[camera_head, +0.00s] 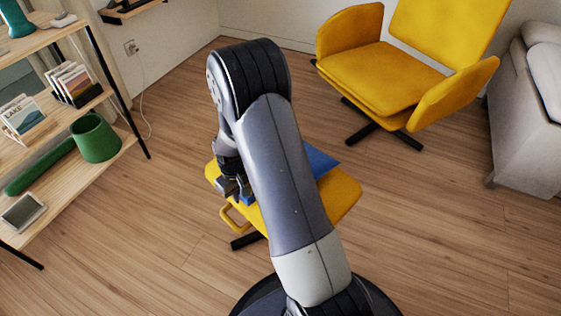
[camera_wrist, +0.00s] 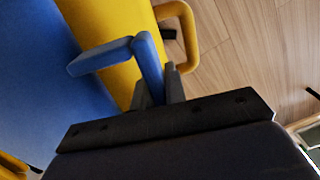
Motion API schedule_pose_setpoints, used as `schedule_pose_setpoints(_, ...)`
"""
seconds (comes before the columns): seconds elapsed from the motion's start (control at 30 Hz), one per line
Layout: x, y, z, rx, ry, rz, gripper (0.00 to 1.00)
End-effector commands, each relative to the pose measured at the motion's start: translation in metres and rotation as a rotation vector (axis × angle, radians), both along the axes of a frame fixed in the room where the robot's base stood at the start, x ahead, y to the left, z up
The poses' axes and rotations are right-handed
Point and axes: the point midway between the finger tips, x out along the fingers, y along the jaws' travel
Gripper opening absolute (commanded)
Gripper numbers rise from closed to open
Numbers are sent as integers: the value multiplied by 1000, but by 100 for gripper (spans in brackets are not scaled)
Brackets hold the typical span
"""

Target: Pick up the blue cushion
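The blue cushion (camera_head: 320,161) is at the yellow footstool (camera_head: 342,195), mostly hidden behind my arm in the head view. In the wrist view the cushion (camera_wrist: 35,75) fills the left side, and a blue handle-like strip (camera_wrist: 110,54) reaches from it toward my gripper. My gripper (camera_wrist: 158,92) has its dark fingers close together on either side of this strip, apparently shut on it. In the head view my gripper (camera_head: 238,190) is over the footstool's left part. I cannot tell whether the cushion rests on the stool or is slightly raised.
The footstool has a yellow loop handle (camera_head: 233,219) at its left. A yellow armchair (camera_head: 385,75) stands behind, and a grey sofa (camera_head: 528,120) is at the right.

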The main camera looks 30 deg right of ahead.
Motion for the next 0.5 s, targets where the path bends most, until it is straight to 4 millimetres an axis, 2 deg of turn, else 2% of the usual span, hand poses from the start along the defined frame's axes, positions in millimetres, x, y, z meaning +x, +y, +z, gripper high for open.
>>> schedule_pose_setpoints(0.1,0,0,0,0,0,0,0)
schedule_pose_setpoints(0.5,0,0,1,0,-1,0,0)
